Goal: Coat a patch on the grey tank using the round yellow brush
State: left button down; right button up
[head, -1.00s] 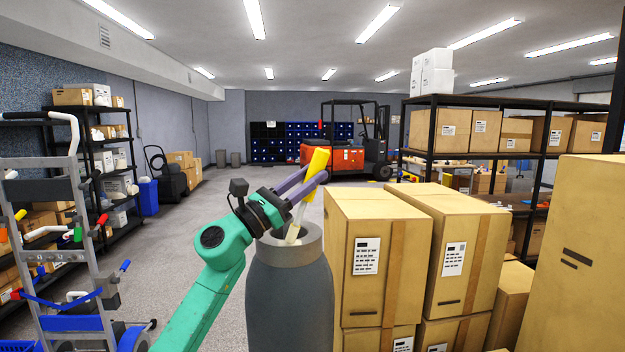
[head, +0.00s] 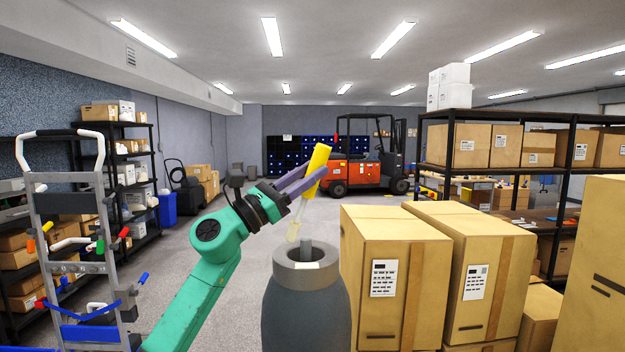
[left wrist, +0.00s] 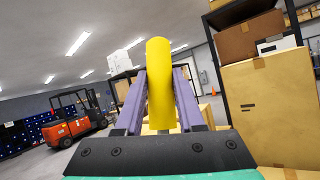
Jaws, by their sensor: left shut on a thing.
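The round yellow brush (head: 316,172) is in my left gripper (head: 307,180), whose purple fingers are shut on its yellow handle. The brush is tilted, with its pale lower end (head: 294,230) just above the top of the grey tank (head: 306,315), a little to its left. The brush seems apart from the tank's rim. In the left wrist view the yellow handle (left wrist: 160,85) stands between the two fingers; the brush's tip is hidden there. My right gripper is not in view.
Stacked cardboard boxes (head: 397,270) stand close on the tank's right. A hand truck (head: 75,230) with coloured handles stands at the left. A red forklift (head: 345,172) is at the back. Open floor (head: 215,278) lies left of the tank.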

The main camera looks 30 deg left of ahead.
pick_arm(q)
jog(key=shift+s+a+r+p, duration=0.15)
jog(key=shift+r+p, duration=0.3)
jog(key=shift+r, duration=0.75)
jog(key=shift+w, duration=0.2)
jog(key=shift+s, duration=0.1)
